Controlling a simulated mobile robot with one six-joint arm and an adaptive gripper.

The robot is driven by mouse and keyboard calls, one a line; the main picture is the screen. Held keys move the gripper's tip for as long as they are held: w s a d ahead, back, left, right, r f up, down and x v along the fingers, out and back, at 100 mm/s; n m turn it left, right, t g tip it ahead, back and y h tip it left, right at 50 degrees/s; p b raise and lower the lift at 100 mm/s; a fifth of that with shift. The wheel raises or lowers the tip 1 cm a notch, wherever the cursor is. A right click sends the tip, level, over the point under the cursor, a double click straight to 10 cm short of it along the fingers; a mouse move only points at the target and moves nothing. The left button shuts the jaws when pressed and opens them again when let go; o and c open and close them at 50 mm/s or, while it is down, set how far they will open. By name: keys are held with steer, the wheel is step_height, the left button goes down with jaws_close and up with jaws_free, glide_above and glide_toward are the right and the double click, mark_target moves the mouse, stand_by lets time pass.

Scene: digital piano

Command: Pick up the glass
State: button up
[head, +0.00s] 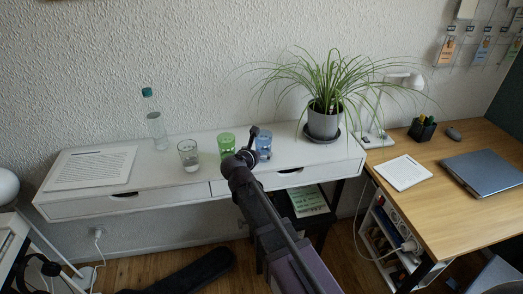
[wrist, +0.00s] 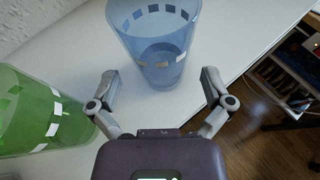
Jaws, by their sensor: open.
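A blue glass (head: 265,143) stands upright on the white shelf (head: 290,160). In the wrist view the blue glass (wrist: 156,40) is straight ahead, its base just beyond and between my fingertips. My gripper (wrist: 159,76) is open and empty, its two fingers spread; I cannot tell whether they touch the glass. In the head view my gripper (head: 254,134) partly covers the space between the blue and green glasses. A green glass (head: 226,143) stands to the left and is close to my left finger in the wrist view (wrist: 38,112). A clear glass (head: 188,155) stands further left.
A bottle with a green cap (head: 156,124) and paper sheets (head: 92,167) are on the shelf's left. A potted plant (head: 323,120) stands right of the blue glass, its leaves spreading wide. The wooden desk (head: 440,210) holds a closed laptop (head: 487,171).

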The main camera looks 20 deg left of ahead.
mark_target(260, 148)
steer(key=shift+b+x, duration=0.55)
steer(key=shift+x, duration=1.4)
steer(key=c, duration=1.1)
steer(key=shift+r+p, duration=0.45)
steer(key=shift+c, duration=0.2)
steer(key=shift+r+p, duration=1.45)
steer(key=s, duration=0.1)
steer(key=s+d, duration=0.1)
steer(key=s, duration=0.1)
steer(key=shift+s, duration=0.15)
steer(key=s+d+r+p, duration=0.1)
steer(key=s+d, duration=0.2)
steer(key=s, duration=0.9)
steer(key=shift+d, duration=0.25)
steer(key=shift+r, duration=0.1)
